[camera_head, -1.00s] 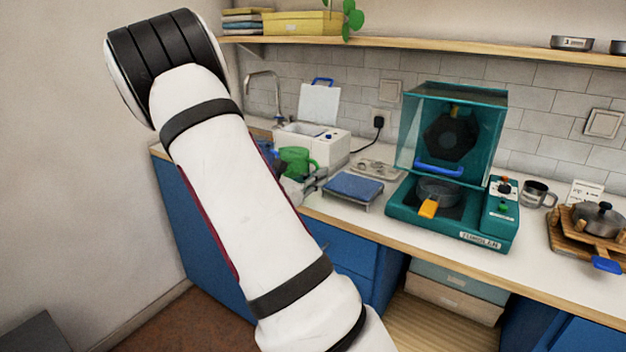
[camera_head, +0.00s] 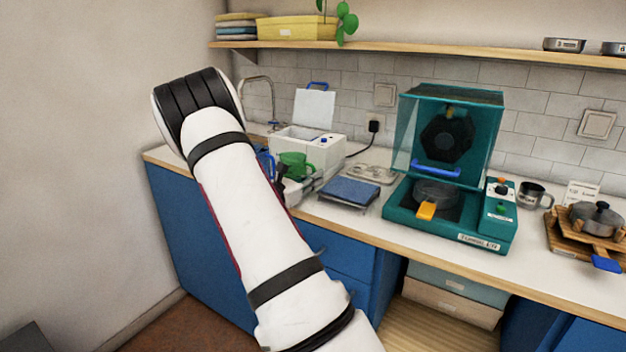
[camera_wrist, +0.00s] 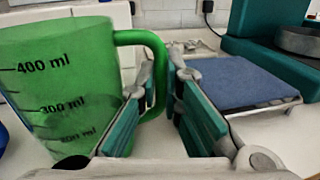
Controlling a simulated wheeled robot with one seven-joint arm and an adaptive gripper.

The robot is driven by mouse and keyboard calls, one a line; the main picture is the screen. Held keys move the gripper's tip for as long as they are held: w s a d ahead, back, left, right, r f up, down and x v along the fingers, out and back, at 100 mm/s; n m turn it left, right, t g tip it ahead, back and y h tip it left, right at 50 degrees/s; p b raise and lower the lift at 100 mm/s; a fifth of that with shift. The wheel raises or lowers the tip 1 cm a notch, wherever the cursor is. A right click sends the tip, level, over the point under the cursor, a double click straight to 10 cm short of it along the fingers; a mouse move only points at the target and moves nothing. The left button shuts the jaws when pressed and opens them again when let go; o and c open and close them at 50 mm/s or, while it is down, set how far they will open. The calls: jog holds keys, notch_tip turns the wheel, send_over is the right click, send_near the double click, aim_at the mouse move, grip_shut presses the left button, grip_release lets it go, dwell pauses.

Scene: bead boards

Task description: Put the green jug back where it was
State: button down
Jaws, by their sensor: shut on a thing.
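The green jug (camera_wrist: 62,85) with black millilitre marks fills the left of the wrist view, upright, with its handle toward the right. My gripper (camera_wrist: 160,85) is shut on the jug's handle, one finger on either side of it. In the head view the green jug (camera_head: 294,165) shows small at the left end of the counter, in front of a white appliance, partly hidden by my arm and gripper. I cannot tell whether its base touches the counter.
A blue item (camera_head: 265,160) stands close left of the jug. The white appliance (camera_head: 307,146) has its lid up behind it. A blue-topped scale (camera_head: 349,191) lies to the right, then a teal machine (camera_head: 450,222) with a pan. The counter's front edge is close.

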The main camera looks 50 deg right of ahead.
jog(key=shift+f, duration=0.1)
jog(key=c, duration=1.8)
grip_release()
jog(key=shift+o, duration=0.2)
